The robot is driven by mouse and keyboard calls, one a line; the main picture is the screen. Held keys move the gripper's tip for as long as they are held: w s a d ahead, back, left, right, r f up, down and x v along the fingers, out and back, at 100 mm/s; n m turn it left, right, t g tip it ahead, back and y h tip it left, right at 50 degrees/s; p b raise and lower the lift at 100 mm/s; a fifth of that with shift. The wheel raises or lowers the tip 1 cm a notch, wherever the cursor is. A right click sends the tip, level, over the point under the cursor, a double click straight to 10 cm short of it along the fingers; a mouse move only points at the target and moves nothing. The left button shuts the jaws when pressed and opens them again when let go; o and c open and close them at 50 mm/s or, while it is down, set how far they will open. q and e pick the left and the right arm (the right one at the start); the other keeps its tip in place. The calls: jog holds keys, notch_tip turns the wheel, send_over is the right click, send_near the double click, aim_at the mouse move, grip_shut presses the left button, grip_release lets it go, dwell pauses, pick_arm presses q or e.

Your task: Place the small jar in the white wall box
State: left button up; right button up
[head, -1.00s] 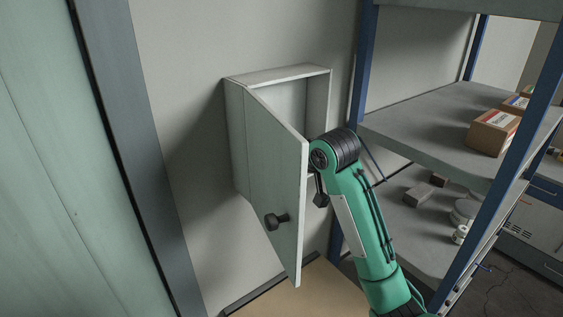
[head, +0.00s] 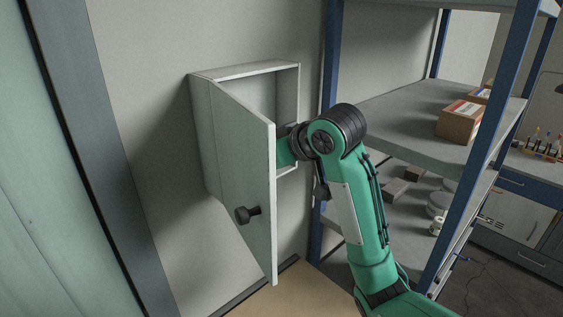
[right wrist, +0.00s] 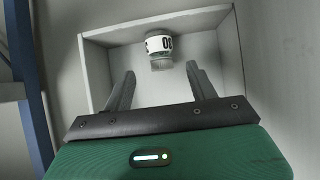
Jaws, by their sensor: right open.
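The white wall box (head: 245,70) hangs on the wall in the head view. Its door (head: 245,170), with a dark knob, stands open. My right arm reaches in behind the door, which hides its gripper in that view. In the right wrist view, which looks rolled over, the small jar (right wrist: 159,44) has a white label with dark figures and a grey end. It is inside the box (right wrist: 95,62), against the panel at the picture's top. My right gripper (right wrist: 161,69) is open, its fingers on either side below the jar, not closed on it. My left gripper is out of view.
A blue-framed shelf unit (head: 410,120) stands right of the box, close to my right arm. It holds a cardboard carton (head: 460,122) and other items. A tan surface (head: 300,292) lies below the box. A greenish panel (head: 40,200) fills the left side.

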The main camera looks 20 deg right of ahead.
jog(key=b+v, duration=0.1)
jog(key=v, duration=0.3)
jog(key=shift+s+r, duration=0.2)
jog(key=shift+r, duration=0.05)
jog(key=shift+f, duration=0.15)
